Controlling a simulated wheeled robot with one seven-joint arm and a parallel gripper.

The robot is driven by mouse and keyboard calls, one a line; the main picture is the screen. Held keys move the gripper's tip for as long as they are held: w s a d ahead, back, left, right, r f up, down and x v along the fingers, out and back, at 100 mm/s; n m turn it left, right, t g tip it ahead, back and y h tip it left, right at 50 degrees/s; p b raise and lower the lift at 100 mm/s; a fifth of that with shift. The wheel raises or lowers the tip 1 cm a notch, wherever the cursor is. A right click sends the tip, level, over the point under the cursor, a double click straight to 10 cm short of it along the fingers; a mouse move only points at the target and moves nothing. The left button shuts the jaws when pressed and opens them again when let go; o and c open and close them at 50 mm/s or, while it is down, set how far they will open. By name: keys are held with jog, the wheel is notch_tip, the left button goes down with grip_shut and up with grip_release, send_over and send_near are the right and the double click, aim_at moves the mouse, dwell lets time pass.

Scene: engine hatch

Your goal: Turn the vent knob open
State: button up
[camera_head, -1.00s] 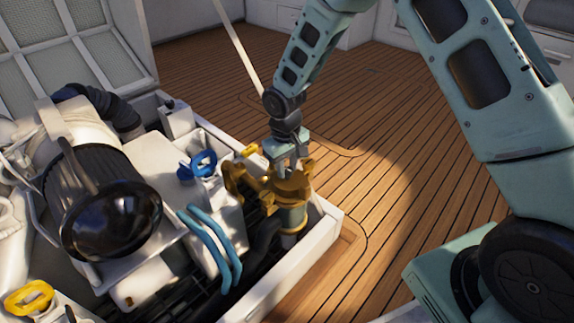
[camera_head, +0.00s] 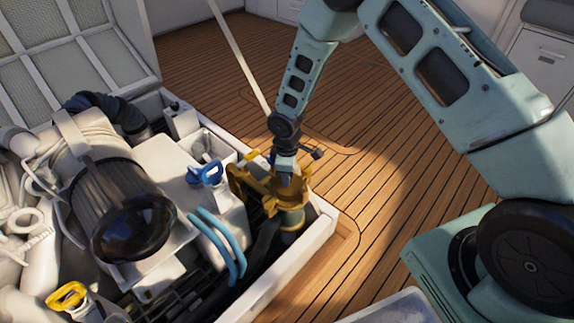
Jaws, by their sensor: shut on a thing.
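My gripper (camera_head: 286,172) points down at the top of the brass strainer fitting (camera_head: 291,191) in the right corner of the engine hatch. Its jaws are shut on the knob on top of this fitting. The knob itself is mostly hidden by the jaws and the brass lugs around them. The fitting stands upright with a greenish clear body below the brass top.
A blue valve handle (camera_head: 206,174) and blue hoses (camera_head: 222,240) lie left of the fitting. The engine's dark round cylinder (camera_head: 133,225) fills the hatch's left. A yellow handle (camera_head: 67,297) is at lower left. A thin prop rod (camera_head: 238,52) rises behind. The white hatch rim (camera_head: 284,262) borders open deck (camera_head: 390,190).

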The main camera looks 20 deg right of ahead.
jog(key=n+p, duration=0.2)
jog(key=n, duration=0.1)
jog(key=n+p, duration=0.1)
jog(key=shift+r+n+p, duration=0.25)
jog(key=shift+n+p, duration=0.05)
jog(key=shift+p, duration=0.1)
jog(key=shift+f+n+p, duration=0.15)
jog(key=shift+n+p, duration=1.3)
jog(key=shift+n, duration=0.85)
jog(key=o, duration=1)
jog(key=shift+s+d+r+p, duration=0.15)
jog(key=shift+r+p, duration=1)
jog(key=shift+r, duration=3.2)
jog(key=shift+s+r+p, duration=0.2)
jog(key=shift+r+p, duration=0.9)
jog(key=shift+r, duration=3.2)
